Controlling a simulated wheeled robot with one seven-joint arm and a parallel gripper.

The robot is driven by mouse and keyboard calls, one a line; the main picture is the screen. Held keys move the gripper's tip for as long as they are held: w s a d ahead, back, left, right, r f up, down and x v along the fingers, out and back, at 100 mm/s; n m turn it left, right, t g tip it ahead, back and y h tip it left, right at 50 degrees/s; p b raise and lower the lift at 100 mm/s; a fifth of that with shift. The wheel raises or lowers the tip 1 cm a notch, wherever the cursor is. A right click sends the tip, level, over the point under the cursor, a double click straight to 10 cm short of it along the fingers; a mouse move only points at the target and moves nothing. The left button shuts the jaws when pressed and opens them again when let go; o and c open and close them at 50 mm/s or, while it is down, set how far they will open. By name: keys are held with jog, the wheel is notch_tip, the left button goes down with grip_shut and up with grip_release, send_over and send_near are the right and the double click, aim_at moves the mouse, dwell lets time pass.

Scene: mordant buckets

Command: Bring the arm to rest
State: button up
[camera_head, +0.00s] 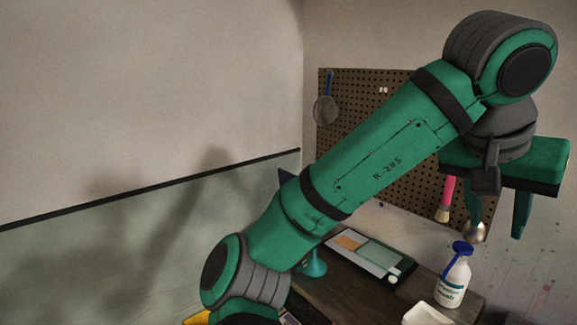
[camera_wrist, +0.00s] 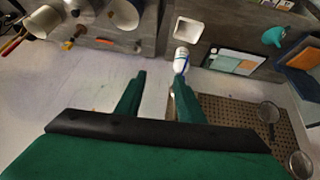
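My arm reaches up and to the right across the head view. My gripper (camera_head: 496,232) hangs at its end with the fingers pointing down, in front of the pegboard's right side. In the wrist view my gripper (camera_wrist: 159,76) has its two green fingers spread apart, with nothing seen between them but pale background. It looks empty and clear of the bench. A metal ladle (camera_head: 475,233) shows close beside the left finger in the head view; I cannot tell whether they touch.
The pegboard (camera_head: 360,95) carries a sieve (camera_head: 326,109) and a pink-handled brush (camera_head: 446,205). Below, the dark bench holds a white bottle (camera_head: 454,283), a white tray (camera_head: 428,315), a flat panel (camera_head: 371,259) and a teal funnel (camera_head: 313,264). Buckets (camera_wrist: 45,20) stand on another surface.

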jog(key=w+d+f+n+t+h, duration=0.1)
jog(key=w+d+f+n+h, duration=0.1)
jog(key=w+f+h, duration=0.55)
jog(key=w+d+f+n+t+h, duration=0.15)
jog(key=w+f, duration=0.25)
jog(key=f, duration=0.7)
jog(key=s+a+f+n+t+y, duration=0.15)
jog(key=a+f+n+t, duration=0.35)
jog(key=f, duration=0.6)
jog(key=a+f+n+t+y, duration=0.2)
jog(key=a+f+n+t, duration=0.3)
jog(key=f, duration=0.6)
jog(key=s+a+f+n+y, duration=0.1)
jog(key=s+a+f+y, duration=0.7)
jog(key=s+a+f, duration=0.9)
jog(key=s+a+r+m+y, duration=0.1)
jog(key=s+a+r+m, duration=0.1)
jog(key=s, duration=0.8)
jog(key=s+a+r+m+y, duration=0.2)
jog(key=s+a, duration=0.3)
jog(key=s, duration=0.6)
jog(key=shift+r, duration=0.2)
